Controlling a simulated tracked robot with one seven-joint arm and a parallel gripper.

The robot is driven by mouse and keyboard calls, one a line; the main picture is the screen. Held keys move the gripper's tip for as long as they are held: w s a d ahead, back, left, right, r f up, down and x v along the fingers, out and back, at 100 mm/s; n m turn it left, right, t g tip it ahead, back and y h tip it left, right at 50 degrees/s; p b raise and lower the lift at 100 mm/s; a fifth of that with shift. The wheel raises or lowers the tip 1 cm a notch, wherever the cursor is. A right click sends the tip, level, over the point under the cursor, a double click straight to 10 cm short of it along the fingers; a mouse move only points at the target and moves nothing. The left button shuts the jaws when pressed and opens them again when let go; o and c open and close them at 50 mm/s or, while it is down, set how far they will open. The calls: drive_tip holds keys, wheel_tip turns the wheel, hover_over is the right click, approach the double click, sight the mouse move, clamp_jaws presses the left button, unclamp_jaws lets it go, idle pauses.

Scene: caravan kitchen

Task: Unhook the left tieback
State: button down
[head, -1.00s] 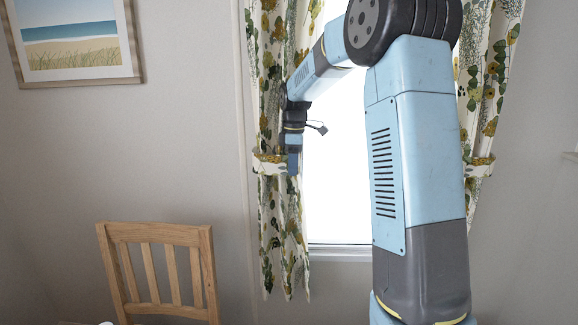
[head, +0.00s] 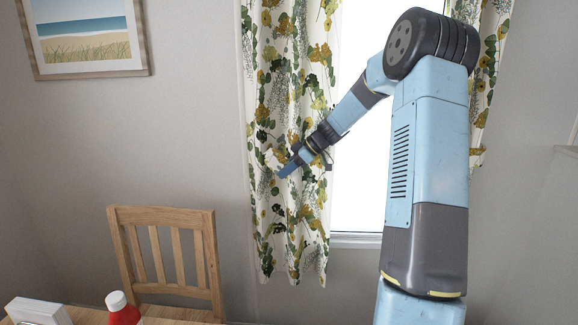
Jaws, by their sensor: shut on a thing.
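The left curtain (head: 285,75), white with green and mustard leaves, hangs wide and nearly straight down, with no band gathering it. My gripper (head: 286,169) is in front of its middle, pointing down and to the left. It is shut on the left tieback (head: 271,159), a small pale patterned piece at the fingertips. The tieback blends with the curtain cloth, so its full shape and its loose end are hard to make out.
A wooden chair (head: 168,215) stands below left of the curtain. A red bottle with a white cap (head: 122,311) and a white box (head: 38,311) are at the lower left. The right curtain (head: 487,75) is partly behind my arm. A framed beach picture (head: 85,35) hangs on the wall.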

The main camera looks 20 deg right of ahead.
drive_tip(key=y, duration=0.1)
drive_tip(key=a+f+y, duration=0.1)
drive_tip(key=f+t+y, duration=0.1)
drive_tip(key=shift+w+a+f, duration=0.1)
drive_tip(key=shift+a+f, duration=0.15)
drive_tip(key=shift+w+a+f+t+y, duration=0.25)
drive_tip(key=shift+a+t+y, duration=0.15)
drive_tip(key=shift+y, duration=0.35)
drive_tip(key=shift+w+a+f+t+y, duration=0.1)
drive_tip(key=shift+a+f+t+y, duration=0.15)
drive_tip(key=shift+a+y, duration=0.4)
drive_tip(key=shift+d, duration=0.15)
drive_tip(key=c, duration=1.1)
unclamp_jaws()
drive_tip(key=shift+o, duration=1.2)
drive_tip(key=shift+r, duration=0.3)
drive_tip(key=shift+s+d, duration=0.1)
drive_tip(key=shift+d, duration=0.3)
drive_tip(key=v, duration=1.2)
drive_tip(key=shift+s+d+f, duration=0.2)
drive_tip(key=shift+d, duration=0.2)
